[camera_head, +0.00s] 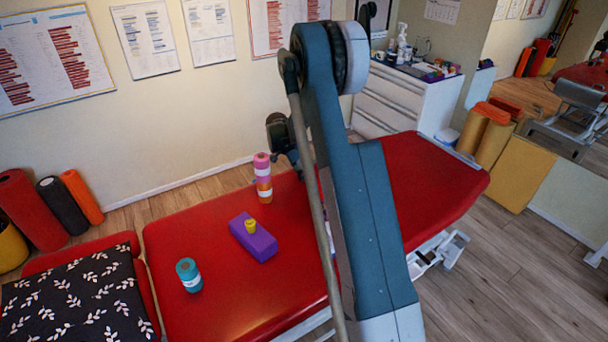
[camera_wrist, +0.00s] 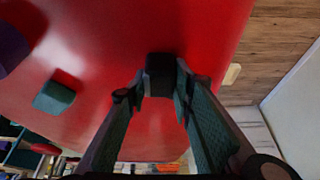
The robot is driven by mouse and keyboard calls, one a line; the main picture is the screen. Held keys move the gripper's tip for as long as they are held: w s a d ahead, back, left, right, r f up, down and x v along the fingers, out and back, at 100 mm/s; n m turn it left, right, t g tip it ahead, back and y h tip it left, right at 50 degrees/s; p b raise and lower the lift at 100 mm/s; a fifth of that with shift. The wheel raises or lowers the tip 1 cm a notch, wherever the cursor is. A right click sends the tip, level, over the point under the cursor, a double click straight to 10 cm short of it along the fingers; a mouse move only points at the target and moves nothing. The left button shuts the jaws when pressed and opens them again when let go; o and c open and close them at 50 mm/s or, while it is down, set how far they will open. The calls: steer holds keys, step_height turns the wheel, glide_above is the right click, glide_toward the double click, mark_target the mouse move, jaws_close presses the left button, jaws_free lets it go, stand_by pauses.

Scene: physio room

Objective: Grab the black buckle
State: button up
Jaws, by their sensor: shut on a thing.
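The black buckle (camera_wrist: 160,70) shows as a small dark, boxy piece in the wrist view, above the middle of the picture, over the red table top. My gripper (camera_wrist: 160,86) is shut on it, with one fingertip on each side. I cannot tell whether the buckle still touches the table. In the head view my arm hides the buckle and the fingertips. Only a dark part of my wrist shows there, left of the arm link.
A patterned cushion (camera_head: 75,305) lies at left.

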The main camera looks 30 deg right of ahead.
step_height(320, 180, up, 10)
steer(key=shift+f+p, duration=0.25)
steer(key=shift+p, duration=0.8)
steer(key=shift+r, duration=0.15)
